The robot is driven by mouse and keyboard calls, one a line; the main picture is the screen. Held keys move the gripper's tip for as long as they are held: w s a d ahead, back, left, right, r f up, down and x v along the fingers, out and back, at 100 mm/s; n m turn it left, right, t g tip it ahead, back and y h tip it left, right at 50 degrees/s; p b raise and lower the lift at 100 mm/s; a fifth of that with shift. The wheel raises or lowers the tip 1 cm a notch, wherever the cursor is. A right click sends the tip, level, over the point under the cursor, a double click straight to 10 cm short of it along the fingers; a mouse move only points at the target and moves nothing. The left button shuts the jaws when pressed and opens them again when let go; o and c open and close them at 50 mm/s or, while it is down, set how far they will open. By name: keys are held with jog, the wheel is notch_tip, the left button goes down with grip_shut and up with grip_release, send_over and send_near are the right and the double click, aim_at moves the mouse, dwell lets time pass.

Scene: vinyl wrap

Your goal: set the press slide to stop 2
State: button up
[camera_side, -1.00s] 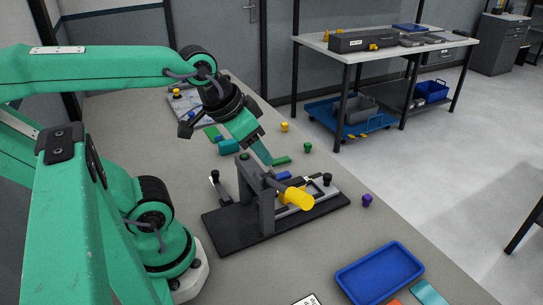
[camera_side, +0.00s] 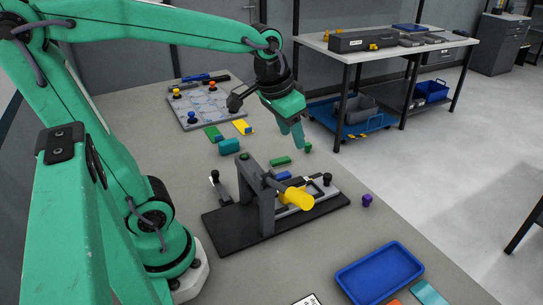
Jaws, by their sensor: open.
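The press (camera_side: 258,195) is a grey frame on a dark base plate (camera_side: 230,225) in the middle of the bench. A yellow cylinder (camera_side: 300,198) sticks out at its front right. A light slide or rail with a black knob (camera_side: 327,178) lies behind the cylinder. Which part is the press slide, and where stop 2 is, I cannot tell.
A grey board with coloured knobs (camera_side: 205,108) is farther back. A purple piece (camera_side: 367,200) and blue tray (camera_side: 380,272) are at right.

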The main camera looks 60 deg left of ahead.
jog(key=w+a+f+g, duration=0.2)
jog(key=w+f, duration=0.2)
jog(key=w, duration=0.5)
jog(key=g, duration=0.2)
send_over(328, 175)
notch_tip(328, 175, down, 8)
jog(key=shift+f, duration=0.25)
jog(key=shift+f, duration=3.9)
grip_shut()
